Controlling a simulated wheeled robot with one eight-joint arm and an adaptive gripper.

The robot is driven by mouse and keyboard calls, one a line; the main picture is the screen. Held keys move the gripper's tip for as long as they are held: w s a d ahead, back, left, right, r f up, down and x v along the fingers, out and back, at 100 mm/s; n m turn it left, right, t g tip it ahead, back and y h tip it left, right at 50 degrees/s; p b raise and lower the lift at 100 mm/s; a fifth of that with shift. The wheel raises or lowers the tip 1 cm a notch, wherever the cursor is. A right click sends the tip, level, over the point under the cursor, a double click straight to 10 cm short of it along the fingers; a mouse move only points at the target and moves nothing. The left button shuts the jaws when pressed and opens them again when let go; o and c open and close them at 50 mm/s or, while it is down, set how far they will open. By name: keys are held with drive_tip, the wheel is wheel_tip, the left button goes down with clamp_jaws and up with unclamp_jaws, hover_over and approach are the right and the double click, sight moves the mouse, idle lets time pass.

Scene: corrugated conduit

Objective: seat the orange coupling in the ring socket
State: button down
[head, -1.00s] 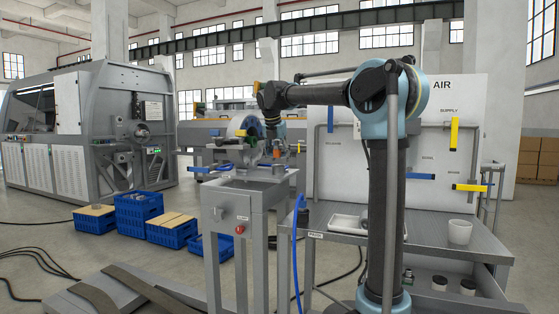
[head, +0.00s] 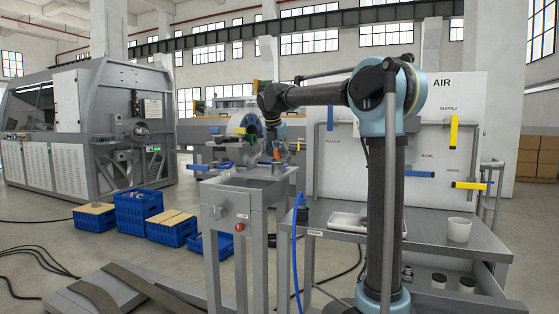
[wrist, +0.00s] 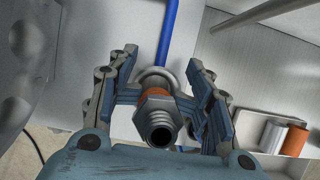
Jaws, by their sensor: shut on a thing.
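The orange coupling (wrist: 184,97) sits between the fingers of my gripper (wrist: 160,98) in the wrist view, with its grey hex nut and dark bore facing the camera. My gripper is shut on it. A pale metal ring (wrist: 157,73), which looks like the ring socket, shows just behind the coupling; its lower part is hidden, and I cannot tell whether they touch. In the head view the coupling is a small orange spot (head: 276,154) under the end of my arm, above the grey stand (head: 238,187). The ring cannot be made out there.
A blue hose (wrist: 170,30) runs up behind the ring. A grey and an orange cylinder (wrist: 296,140) stand at the right of the wrist view. The bench (head: 440,236) holds a white tray (head: 348,221) and a white cup (head: 459,230). Blue crates (head: 140,214) lie on the floor.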

sight(280, 169)
drive_tip(key=shift+w+d+f, duration=0.1)
drive_tip(key=shift+w+f, duration=0.15)
drive_tip(key=shift+f, duration=0.4)
drive_tip(key=c, duration=2.3)
unclamp_jaws()
drive_tip(key=shift+s+f, duration=0.2)
drive_tip(key=shift+f, duration=0.75)
drive_tip(key=shift+o, duration=0.5)
drive_tip(key=shift+f, duration=0.6)
drive_tip(key=shift+o, duration=0.2)
drive_tip(key=shift+s+f, duration=0.15)
drive_tip(key=shift+f, duration=0.2)
drive_tip(key=shift+w+r, duration=0.5)
drive_tip(key=shift+r, duration=0.1)
drive_tip(key=shift+c, duration=0.4)
drive_tip(key=shift+s+r, duration=0.1)
drive_tip(key=shift+r, duration=0.55)
drive_tip(key=shift+c, duration=0.4)
drive_tip(key=shift+r, duration=0.15)
drive_tip(key=shift+c, duration=0.2)
drive_tip(key=shift+d+r, duration=0.1)
drive_tip(key=shift+r, duration=0.1)
clamp_jaws()
drive_tip(key=shift+r, duration=0.6)
